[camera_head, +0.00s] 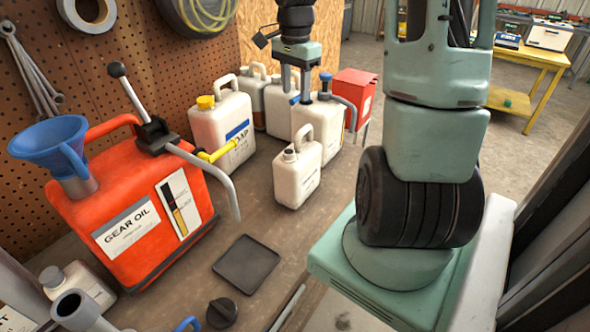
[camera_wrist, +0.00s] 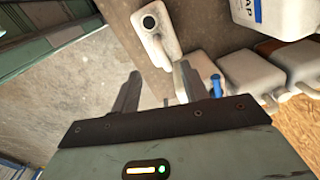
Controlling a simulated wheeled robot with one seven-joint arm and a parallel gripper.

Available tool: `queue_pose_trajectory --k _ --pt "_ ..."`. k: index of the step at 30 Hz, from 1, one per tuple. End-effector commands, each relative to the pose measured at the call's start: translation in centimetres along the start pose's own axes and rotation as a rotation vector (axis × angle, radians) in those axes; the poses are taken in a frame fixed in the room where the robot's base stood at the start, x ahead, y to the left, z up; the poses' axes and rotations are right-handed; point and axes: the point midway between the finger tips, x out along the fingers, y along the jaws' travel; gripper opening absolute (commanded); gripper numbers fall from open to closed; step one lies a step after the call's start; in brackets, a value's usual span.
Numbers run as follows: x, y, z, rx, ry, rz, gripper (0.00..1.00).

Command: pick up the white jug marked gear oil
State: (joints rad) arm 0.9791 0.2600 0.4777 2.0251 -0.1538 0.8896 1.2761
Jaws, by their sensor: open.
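The words GEAR OIL show on a red can (camera_head: 140,215), not on any white jug I can read. A small uncapped white jug (camera_head: 297,175) stands upright mid-bench; its label is unreadable. A white jug with a yellow cap (camera_head: 221,128) has a blue-striped label reading partly "OAP". My gripper (camera_head: 295,92) is open and empty, above the back jugs. In the wrist view, its fingers (camera_wrist: 160,88) point towards the jugs, with the uncapped jug (camera_wrist: 160,38) beyond.
A blue funnel (camera_head: 52,145) sits on the red can. A black tray (camera_head: 246,263) and black cap (camera_head: 221,312) lie in front. A red box (camera_head: 356,90) stands behind the jugs. A pegboard wall (camera_head: 125,40) bounds the left.

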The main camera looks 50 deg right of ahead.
Motion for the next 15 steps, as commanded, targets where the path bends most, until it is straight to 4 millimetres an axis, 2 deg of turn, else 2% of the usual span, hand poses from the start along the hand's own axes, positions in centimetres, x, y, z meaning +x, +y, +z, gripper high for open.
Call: queue_pose_trajectory --k 9,15 --pt "6.7 0.1 0.2 -0.005 -0.006 0.006 0.45" --pt "9.7 0.1 0.2 -0.005 -0.003 0.003 0.45"
